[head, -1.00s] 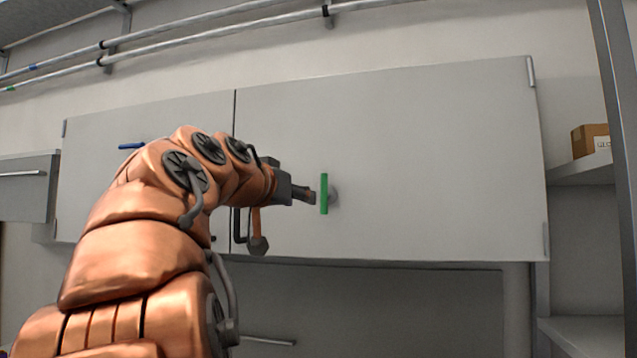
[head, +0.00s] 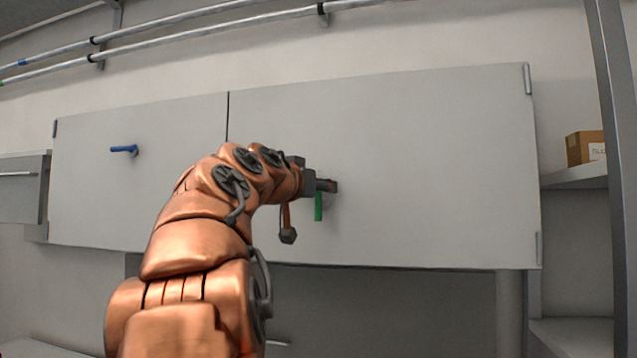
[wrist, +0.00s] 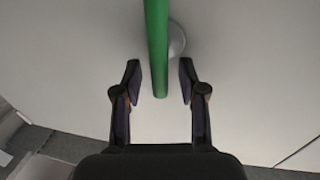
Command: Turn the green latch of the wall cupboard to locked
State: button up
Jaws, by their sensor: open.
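The green latch (head: 318,207) is a bar on the right door of the wall cupboard (head: 430,150). It stands about upright in the head view, its upper part hidden behind my gripper (head: 328,186). In the wrist view the green latch (wrist: 157,50) runs down from the top edge, with its round pale mount (wrist: 177,42) at its right. My gripper (wrist: 159,85) is open, with one finger on each side of the latch's end. A gap shows between each finger and the latch, and I see no contact.
A blue latch (head: 124,149) sits on the left cupboard door, lying about level. A cardboard box (head: 585,147) stands on a shelf at the right, behind a grey upright post (head: 612,150). Pipes (head: 200,27) run along the wall above. The door face around the green latch is clear.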

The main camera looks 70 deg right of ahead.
jog(key=shift+c, duration=0.3)
grip_shut()
dwell(0.4)
